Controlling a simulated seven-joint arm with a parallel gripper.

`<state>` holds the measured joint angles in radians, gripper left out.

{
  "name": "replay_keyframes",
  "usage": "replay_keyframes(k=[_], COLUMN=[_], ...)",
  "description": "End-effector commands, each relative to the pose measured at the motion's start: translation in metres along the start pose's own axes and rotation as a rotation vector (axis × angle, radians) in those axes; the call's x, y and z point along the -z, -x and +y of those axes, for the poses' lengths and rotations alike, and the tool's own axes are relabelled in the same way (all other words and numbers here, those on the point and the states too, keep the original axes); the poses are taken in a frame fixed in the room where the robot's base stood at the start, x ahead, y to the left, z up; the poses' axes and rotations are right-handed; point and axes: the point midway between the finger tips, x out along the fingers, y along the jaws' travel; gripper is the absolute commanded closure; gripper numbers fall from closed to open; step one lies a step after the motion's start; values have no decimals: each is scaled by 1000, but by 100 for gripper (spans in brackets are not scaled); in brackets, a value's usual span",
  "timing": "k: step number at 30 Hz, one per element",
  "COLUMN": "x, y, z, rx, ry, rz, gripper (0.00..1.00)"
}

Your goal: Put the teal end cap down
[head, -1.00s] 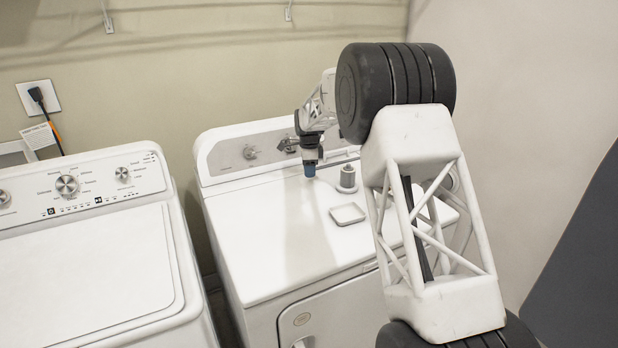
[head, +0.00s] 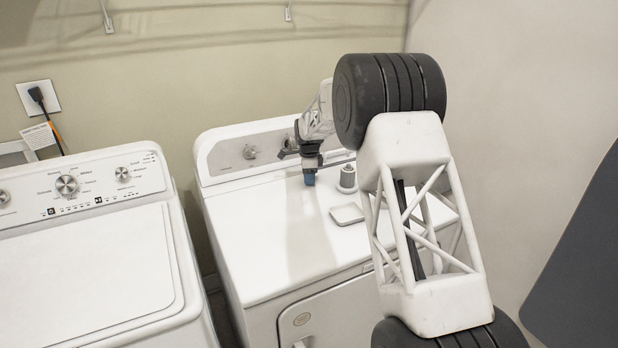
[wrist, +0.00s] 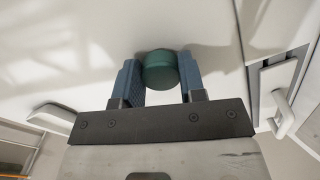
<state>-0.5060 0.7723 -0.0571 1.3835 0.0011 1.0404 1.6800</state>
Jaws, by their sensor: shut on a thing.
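The teal end cap (wrist: 160,70) is a short round piece, held between the two blue finger pads of my gripper (wrist: 160,82) in the wrist view. In the head view my gripper (head: 309,180) points down over the back part of the right machine's white top (head: 270,230). The cap cannot be made out there, hidden by the fingers. The fingertips are low, close to the top surface; I cannot tell whether the cap touches it.
A grey and white knob-like piece (head: 348,177) and a small square tray (head: 347,214) sit right of my gripper on the same top. The machine's control panel (head: 250,153) rises behind. The top's left and front areas are clear. Another white machine (head: 80,260) stands left.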

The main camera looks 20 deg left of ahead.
Motion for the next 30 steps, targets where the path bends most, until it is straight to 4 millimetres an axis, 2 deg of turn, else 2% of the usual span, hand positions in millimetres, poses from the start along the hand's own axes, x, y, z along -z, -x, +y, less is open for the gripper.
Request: replay_keyframes(k=[3, 4, 9, 22, 30], x=[0, 0, 0, 0, 0], y=[-3, -3, -3, 2, 27], z=[0, 0, 0, 0, 0], rx=[0, 0, 0, 0, 1], ry=[0, 0, 0, 0, 0], rz=[0, 0, 0, 0, 0], gripper=[84, 61, 37, 37, 37])
